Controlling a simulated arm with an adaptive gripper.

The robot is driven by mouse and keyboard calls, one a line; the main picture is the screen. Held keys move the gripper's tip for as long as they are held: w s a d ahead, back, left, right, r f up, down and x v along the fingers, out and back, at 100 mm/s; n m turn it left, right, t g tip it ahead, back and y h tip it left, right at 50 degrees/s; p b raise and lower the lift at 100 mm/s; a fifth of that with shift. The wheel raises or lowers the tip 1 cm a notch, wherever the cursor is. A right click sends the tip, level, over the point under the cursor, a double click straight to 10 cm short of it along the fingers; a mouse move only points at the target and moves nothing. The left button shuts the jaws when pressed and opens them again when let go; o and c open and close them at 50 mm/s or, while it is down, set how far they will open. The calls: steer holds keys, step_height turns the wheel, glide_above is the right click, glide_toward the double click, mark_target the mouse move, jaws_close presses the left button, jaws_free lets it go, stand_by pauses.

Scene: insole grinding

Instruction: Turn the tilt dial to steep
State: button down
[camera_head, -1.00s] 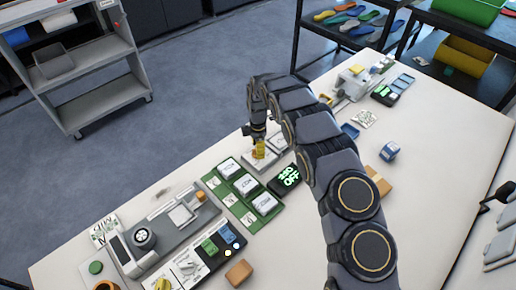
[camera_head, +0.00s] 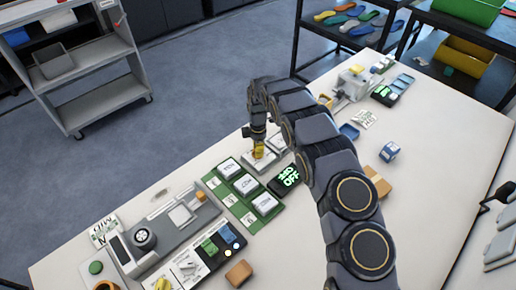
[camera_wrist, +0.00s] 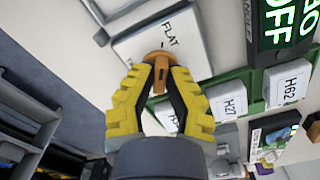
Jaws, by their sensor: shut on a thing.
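The tilt dial (camera_wrist: 159,62) is a small orange-brown knob on a pale plate (camera_wrist: 195,43). The word FLAT shows on the plate just above the knob in the wrist view. My gripper (camera_wrist: 160,78) has yellow ribbed fingers, closed around the knob's raised bar from both sides. In the head view my gripper (camera_head: 258,152) points down onto the plate (camera_head: 268,160), and its fingers hide the knob.
A dark display (camera_head: 285,179) with green text reading OFF stands just right of the plate. A green tray (camera_head: 221,196) with white labelled blocks lies in front. A grey machine (camera_head: 160,232) stands front left. An orange block (camera_head: 378,181) and blue box (camera_head: 389,151) lie right of my arm.

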steer(key=shift+f, duration=0.1)
steer(key=m, duration=1.1)
steer(key=shift+s, duration=0.1)
steer(key=m, duration=0.6)
steer(key=shift+a, duration=0.1)
steer(key=m, duration=0.5)
steer(key=shift+m, duration=0.4)
steer(key=c, duration=1)
jaws_free()
steer(key=shift+c, duration=0.2)
